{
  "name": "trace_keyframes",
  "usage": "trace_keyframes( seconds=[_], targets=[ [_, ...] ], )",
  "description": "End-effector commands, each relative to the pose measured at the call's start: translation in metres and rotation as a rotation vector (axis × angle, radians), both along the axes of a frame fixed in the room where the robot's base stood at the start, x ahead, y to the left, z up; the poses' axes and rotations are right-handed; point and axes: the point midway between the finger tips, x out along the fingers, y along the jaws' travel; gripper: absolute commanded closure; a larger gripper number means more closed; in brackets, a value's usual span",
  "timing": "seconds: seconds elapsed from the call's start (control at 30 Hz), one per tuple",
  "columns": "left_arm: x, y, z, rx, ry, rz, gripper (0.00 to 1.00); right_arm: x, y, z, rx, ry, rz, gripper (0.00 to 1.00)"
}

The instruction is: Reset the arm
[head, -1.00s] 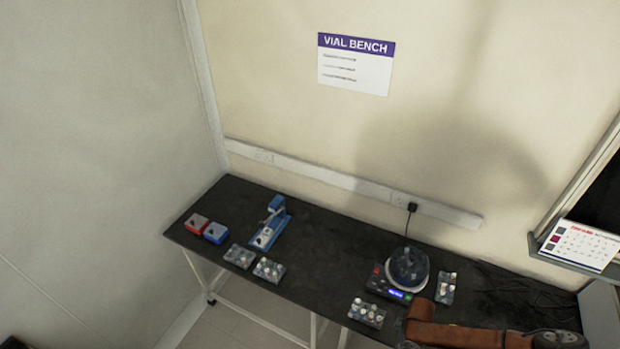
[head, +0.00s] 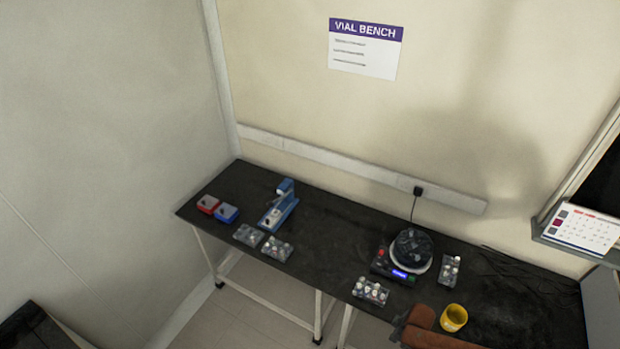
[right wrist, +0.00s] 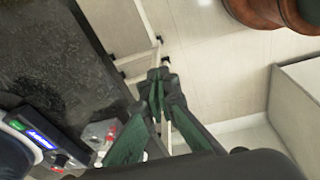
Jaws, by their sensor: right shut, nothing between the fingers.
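My right gripper shows in the right wrist view (right wrist: 160,78), its green fingers together with nothing between them. It hangs beyond the front edge of the black bench (head: 330,235), over the pale floor. In the head view my brown right arm (head: 428,332) comes in at the bottom right. Its gripper is hard to make out there. My left gripper is not in view.
A round device (head: 411,250) with a lit display stands on the bench near a vial rack (head: 370,291) and another rack (head: 450,269). A yellow cup (head: 454,318) stands by my arm. A blue press (head: 278,207) and red and blue boxes stand left.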

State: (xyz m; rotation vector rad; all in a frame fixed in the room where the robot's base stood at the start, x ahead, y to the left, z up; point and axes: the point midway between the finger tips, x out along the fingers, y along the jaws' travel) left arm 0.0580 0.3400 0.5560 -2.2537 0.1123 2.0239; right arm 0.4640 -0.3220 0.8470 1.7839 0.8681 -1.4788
Motion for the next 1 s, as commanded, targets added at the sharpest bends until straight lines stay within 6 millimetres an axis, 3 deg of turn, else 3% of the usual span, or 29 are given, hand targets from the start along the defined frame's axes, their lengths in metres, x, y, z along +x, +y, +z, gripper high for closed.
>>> trace_keyframes(
  seconds=[0.03,0.17,0.27,0.37,0.43,0.57,0.7,0.9,1.0],
  targets=[
    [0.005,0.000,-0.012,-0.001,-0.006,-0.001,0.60,0.003,0.005,-0.023,0.017,-0.017,-0.025,1.00],
    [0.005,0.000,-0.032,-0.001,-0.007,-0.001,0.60,0.018,0.009,-0.065,0.057,-0.077,-0.097,1.00],
    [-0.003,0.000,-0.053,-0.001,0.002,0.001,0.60,0.022,0.006,-0.110,0.084,-0.123,-0.176,1.00],
    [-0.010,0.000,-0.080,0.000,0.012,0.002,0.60,0.007,-0.007,-0.175,0.105,-0.157,-0.292,1.00],
    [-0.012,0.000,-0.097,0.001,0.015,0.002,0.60,-0.014,-0.019,-0.220,0.107,-0.169,-0.372,1.00],
    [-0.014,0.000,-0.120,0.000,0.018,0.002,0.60,-0.070,-0.038,-0.291,0.096,-0.160,-0.495,1.00],
    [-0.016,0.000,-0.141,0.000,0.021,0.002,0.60,-0.145,-0.050,-0.355,0.073,-0.124,-0.603,1.00],
    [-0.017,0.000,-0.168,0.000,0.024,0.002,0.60,-0.270,-0.048,-0.429,0.036,-0.040,-0.727,1.00],
    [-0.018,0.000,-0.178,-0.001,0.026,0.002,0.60,-0.328,-0.039,-0.455,0.022,0.006,-0.775,1.00]
  ],
)
